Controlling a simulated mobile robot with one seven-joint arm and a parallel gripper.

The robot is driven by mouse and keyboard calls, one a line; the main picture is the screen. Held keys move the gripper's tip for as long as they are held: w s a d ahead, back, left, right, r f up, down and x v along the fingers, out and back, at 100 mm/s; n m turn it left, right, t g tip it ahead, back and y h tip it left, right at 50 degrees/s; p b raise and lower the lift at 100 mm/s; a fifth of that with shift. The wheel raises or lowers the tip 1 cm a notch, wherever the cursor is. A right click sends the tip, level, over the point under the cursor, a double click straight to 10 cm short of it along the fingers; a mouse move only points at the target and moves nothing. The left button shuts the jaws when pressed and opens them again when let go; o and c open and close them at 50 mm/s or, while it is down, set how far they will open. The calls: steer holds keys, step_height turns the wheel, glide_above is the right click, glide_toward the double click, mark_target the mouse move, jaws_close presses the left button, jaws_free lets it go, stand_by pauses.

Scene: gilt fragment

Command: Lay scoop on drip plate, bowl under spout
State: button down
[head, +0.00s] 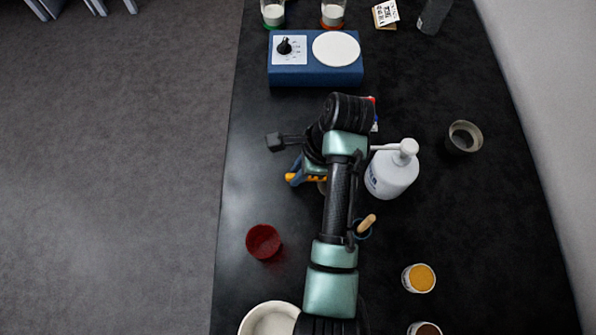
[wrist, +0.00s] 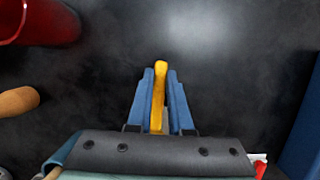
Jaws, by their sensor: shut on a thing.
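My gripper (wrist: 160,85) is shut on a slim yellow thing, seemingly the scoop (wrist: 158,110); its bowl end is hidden. In the head view, its orange-yellow part (head: 318,178) shows under my arm, left of the white pump bottle (head: 390,177). The bottle's spout (head: 385,148) points left, partly behind my arm. A pale bowl (head: 270,318) is cut off at the bottom edge. A small dark grey bowl or cup (head: 463,136) stands right of the bottle. I cannot tell which is the task's bowl. No thing is clearly the drip plate.
A blue device (head: 300,75) with a knob and white disc (head: 336,48) stands at the back. A red cup (head: 263,241) stands left of my arm; a wooden handle (head: 366,223) shows right of it. Jars (head: 419,278) stand at the lower right. The table's left side is mostly clear.

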steer(key=shift+f, duration=0.35)
steer(key=shift+f, duration=0.1)
steer(key=shift+f, duration=0.15)
steer(key=c, duration=0.8)
jaws_free()
steer(key=shift+c, duration=0.2)
steer(key=shift+r, duration=0.3)
steer(key=p+v, duration=0.6)
steer(key=v, duration=0.6)
steer(key=shift+p, duration=0.3)
